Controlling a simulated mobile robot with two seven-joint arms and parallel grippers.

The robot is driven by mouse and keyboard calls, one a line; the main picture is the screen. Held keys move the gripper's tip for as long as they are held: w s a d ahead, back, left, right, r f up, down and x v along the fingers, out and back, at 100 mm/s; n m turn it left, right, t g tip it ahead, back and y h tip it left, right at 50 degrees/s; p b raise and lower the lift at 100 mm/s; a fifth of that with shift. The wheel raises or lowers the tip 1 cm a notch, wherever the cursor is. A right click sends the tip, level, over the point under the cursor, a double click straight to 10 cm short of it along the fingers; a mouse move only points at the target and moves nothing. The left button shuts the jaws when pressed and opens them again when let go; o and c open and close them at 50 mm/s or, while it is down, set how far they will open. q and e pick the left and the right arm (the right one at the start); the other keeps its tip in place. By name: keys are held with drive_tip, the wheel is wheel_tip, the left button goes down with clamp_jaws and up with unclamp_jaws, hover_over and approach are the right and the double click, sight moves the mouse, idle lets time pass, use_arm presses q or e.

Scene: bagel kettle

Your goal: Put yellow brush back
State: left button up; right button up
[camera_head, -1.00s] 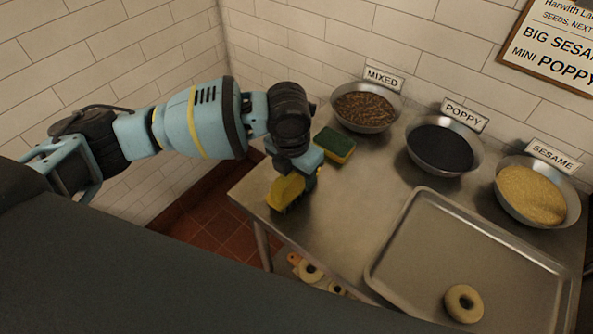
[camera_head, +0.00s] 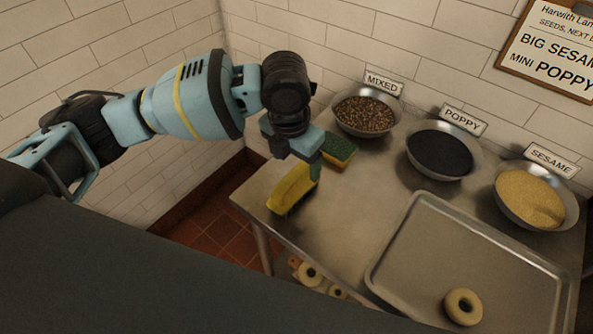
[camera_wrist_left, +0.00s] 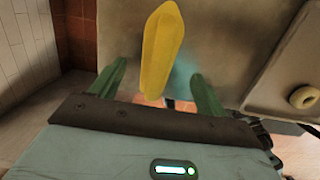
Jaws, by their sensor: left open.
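The yellow brush (camera_head: 291,190) lies on the steel table near its left corner, in the head view. It also shows in the left wrist view (camera_wrist_left: 162,45), long and plain yellow, reaching from between the fingers out past their tips. My left gripper (camera_head: 311,172) is just above and beside the brush at its far right end. Its green fingers (camera_wrist_left: 160,72) are spread, with a gap on each side of the brush, so it is open and holds nothing. My right gripper is not in view.
A green-and-yellow sponge (camera_head: 338,149) lies close behind the gripper. Bowls of mixed (camera_head: 365,113), poppy (camera_head: 440,153) and sesame (camera_head: 532,196) stand along the wall. A tray (camera_head: 393,245) with one bagel (camera_head: 463,307) is at right. Bare table lies between brush and tray.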

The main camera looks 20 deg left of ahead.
use_arm(q)
drive_tip(key=r, duration=0.5)
drive_tip(key=shift+s+a+r, duration=0.1)
drive_tip(key=shift+s+r, duration=0.1)
drive_tip(key=shift+s, duration=0.1)
